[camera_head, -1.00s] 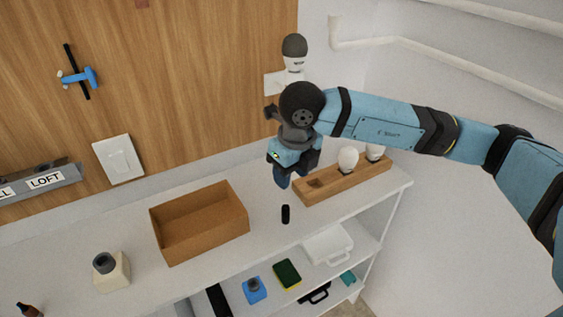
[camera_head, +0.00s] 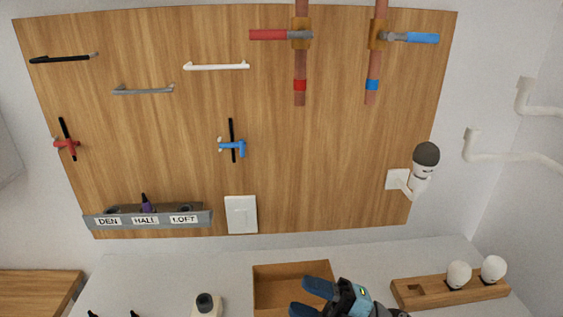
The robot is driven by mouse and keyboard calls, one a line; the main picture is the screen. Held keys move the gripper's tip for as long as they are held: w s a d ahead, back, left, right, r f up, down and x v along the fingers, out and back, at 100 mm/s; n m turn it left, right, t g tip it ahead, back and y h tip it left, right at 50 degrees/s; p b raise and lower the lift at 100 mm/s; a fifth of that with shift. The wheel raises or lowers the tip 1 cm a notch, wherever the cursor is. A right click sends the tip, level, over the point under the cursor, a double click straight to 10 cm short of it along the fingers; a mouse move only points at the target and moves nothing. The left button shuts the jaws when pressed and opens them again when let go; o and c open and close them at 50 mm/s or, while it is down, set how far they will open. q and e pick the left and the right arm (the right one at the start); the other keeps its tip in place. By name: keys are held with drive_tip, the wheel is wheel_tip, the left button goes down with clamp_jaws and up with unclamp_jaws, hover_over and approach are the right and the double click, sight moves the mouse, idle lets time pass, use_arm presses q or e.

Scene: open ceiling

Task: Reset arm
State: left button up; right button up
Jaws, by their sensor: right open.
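My right gripper (camera_head: 312,297) shows at the bottom edge of the head view, with its blue fingers spread and nothing seen between them. It is in front of the brown open box (camera_head: 288,270) and hides part of it. The rest of my right arm is mostly cut off below the picture. My left gripper is out of view.
A wooden holder (camera_head: 412,294) with two white bulbs stands at the right of the counter (camera_head: 225,262). The wooden wall panel (camera_head: 330,150) carries valves, handles, a switch plate (camera_head: 241,215) and a labelled rack (camera_head: 150,221).

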drive_tip(key=d+f+m+t+h+p, duration=0.1)
drive_tip(key=d+f+m+t+h, duration=0.5)
drive_tip(key=m, duration=0.4)
drive_tip(key=d+f+m+t+h+p, duration=0.2)
drive_tip(key=d+f+m+t+h, duration=0.2)
drive_tip(key=f+m+t+h, duration=0.45)
drive_tip(key=s+d+f+m+g+h+p, duration=0.1)
drive_tip(key=s+d+f+m+g+h, duration=0.3)
drive_tip(key=s+f+m+g, duration=0.3)
drive_tip(key=s+d+f+g, duration=0.1)
drive_tip(key=s+f, duration=0.3)
drive_tip(key=f, duration=0.1)
drive_tip(key=shift+s+d, duration=0.15)
